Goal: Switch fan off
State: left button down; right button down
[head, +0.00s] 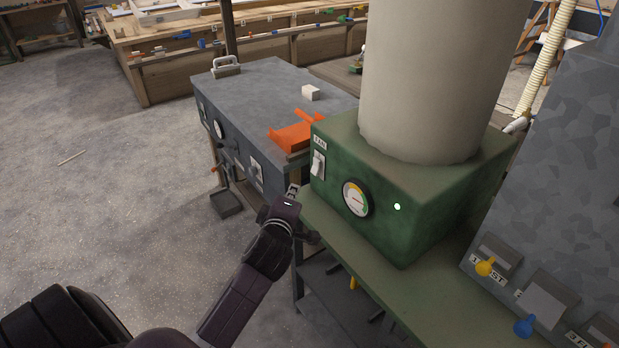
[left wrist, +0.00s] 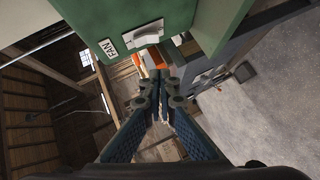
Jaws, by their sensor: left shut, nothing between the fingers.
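The green fan box (head: 430,215) stands on a green bench with a thick grey column on top. Its left face carries a FAN label (head: 320,142) and a pale switch (head: 318,165). The front also has a round gauge and a small lit lamp (head: 397,207). In the left wrist view the switch (left wrist: 147,35) and the label (left wrist: 110,48) are near the top. I cannot tell which way the switch is set. My left gripper (head: 293,190) is shut and empty, below and left of the switch, apart from it; it also shows in the left wrist view (left wrist: 158,88). My right gripper is not in view.
A grey metal cabinet (head: 240,95) with an orange item (head: 293,135) and a white block stands behind. A grey panel with yellow (head: 485,267) and blue (head: 524,326) levers is at the right. Open floor lies at the left.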

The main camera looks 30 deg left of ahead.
aim_at(315, 166)
pick_arm(q)
jog(key=w+d+p+x, duration=0.1)
jog(key=d+x, duration=0.1)
jog(key=x, duration=0.9)
jog(key=shift+w+f, duration=0.3)
jog(key=shift+f, duration=0.15)
jog(key=shift+d, duration=0.1)
